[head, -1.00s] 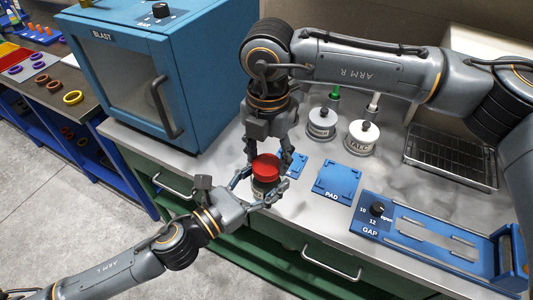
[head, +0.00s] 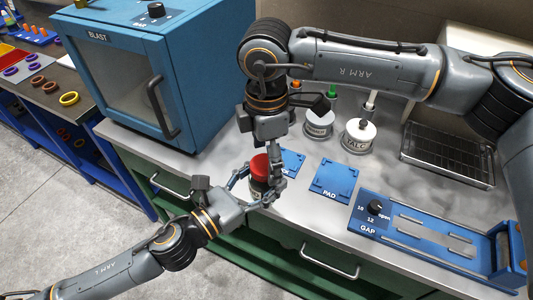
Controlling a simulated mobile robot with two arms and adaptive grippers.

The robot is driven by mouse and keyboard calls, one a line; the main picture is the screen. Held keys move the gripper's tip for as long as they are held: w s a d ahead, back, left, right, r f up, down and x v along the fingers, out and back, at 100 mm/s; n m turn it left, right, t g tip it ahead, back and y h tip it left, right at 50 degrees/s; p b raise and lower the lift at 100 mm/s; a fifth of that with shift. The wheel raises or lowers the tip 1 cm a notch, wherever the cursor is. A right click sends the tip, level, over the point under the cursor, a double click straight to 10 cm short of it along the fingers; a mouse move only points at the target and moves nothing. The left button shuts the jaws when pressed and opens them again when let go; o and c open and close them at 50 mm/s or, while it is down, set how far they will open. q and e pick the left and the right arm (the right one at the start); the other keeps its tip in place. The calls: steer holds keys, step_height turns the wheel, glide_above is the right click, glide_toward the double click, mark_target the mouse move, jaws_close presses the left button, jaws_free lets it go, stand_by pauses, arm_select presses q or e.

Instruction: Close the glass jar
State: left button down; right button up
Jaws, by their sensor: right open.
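The glass jar (head: 257,187) stands near the counter's front edge, its body partly hidden by fingers. Its red lid (head: 259,164) sits on top and looks about level; I cannot tell how tightly it is seated. My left gripper (head: 254,191) comes from the front left, with its fingers shut on the jar's body from either side. My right gripper (head: 270,170) points down from above at the lid. Its jaws are open, with one finger visible along the lid's right side; the other is hard to make out.
The blue blast cabinet (head: 165,60) stands at the left. Behind the jar are two white-topped containers, one marked TALC (head: 360,135). A blue pad (head: 334,180), a gap fixture (head: 430,235) and a wire rack (head: 448,158) fill the right of the counter.

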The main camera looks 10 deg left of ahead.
arm_select(q)
steer(key=shift+r, duration=0.1)
arm_select(e)
steer(key=shift+r, duration=0.1)
step_height(320, 180, up, 12)
stand_by(0.8)
